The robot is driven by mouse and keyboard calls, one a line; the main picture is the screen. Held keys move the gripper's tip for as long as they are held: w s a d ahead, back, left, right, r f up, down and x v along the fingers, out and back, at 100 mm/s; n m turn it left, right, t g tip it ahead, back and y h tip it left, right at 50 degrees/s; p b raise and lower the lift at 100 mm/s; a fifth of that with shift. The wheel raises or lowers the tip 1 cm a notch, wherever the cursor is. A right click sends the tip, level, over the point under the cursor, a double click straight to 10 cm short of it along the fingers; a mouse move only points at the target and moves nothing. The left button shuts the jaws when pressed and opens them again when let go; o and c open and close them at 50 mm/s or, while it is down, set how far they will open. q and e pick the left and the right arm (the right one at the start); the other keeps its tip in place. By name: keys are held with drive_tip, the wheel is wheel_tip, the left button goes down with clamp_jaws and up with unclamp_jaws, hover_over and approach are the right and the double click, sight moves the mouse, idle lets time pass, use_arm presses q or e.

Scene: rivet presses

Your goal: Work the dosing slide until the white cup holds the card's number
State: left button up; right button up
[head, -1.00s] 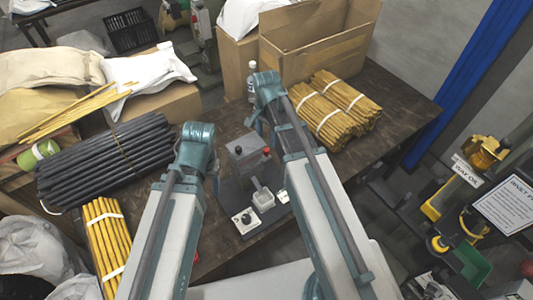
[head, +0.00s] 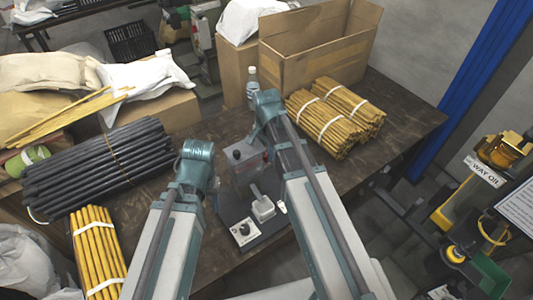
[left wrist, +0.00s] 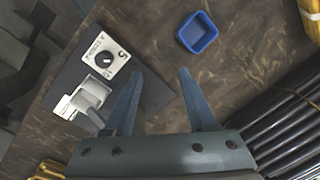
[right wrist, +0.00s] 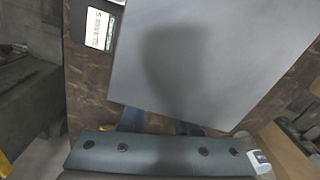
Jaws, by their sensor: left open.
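The dosing device (head: 238,153), a grey block with a dark knob on top, stands on a dark base plate between my arms in the head view. My left gripper (left wrist: 160,82) is open and empty, above the plate edge and bare table. My right gripper (right wrist: 160,122) is close to a large grey surface that hides its fingertips. The cup's contents and card's number are unreadable.
A blue square tray (left wrist: 197,32) lies on the table in the left wrist view. Black rods (head: 98,165) and yellow rods (head: 98,250) lie at left. Yellow bundles (head: 335,115), a bottle (head: 252,80) and an open carton (head: 318,50) stand behind. The table's right side is clear.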

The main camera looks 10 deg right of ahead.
clamp_jaws()
idle(1.1)
